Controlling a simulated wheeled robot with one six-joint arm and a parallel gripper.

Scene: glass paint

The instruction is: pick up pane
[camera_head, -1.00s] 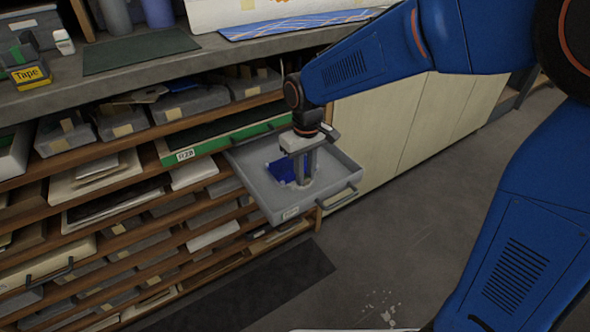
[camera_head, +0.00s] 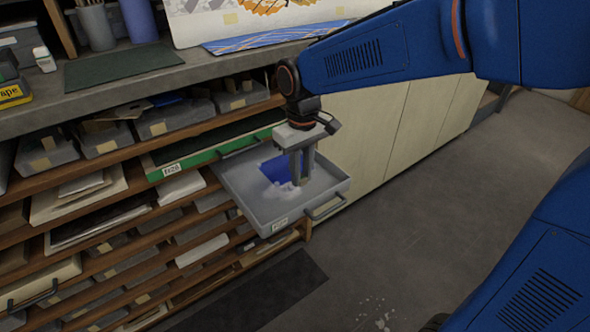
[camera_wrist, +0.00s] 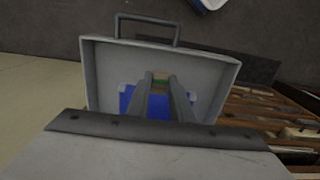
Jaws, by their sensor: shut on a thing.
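The blue pane (camera_head: 275,168) is over the grey tray (camera_head: 290,216), toward its back part in the head view. My gripper (camera_head: 299,181) points down over the tray and is shut on the pane. In the wrist view the two fingers (camera_wrist: 161,80) reach down with the blue pane (camera_wrist: 126,98) showing on both sides of them, and a small brown and green patch between their tips. The fingers hide part of the pane. How far it is off the tray floor I cannot tell.
The tray sticks out from a rack of shelves (camera_head: 120,165) with several boxes and flat sheets. A green-edged tray (camera_head: 205,158) is close at its left. Above is a worktop (camera_head: 130,80) with a dark mat. The floor (camera_head: 420,220) at the right is clear.

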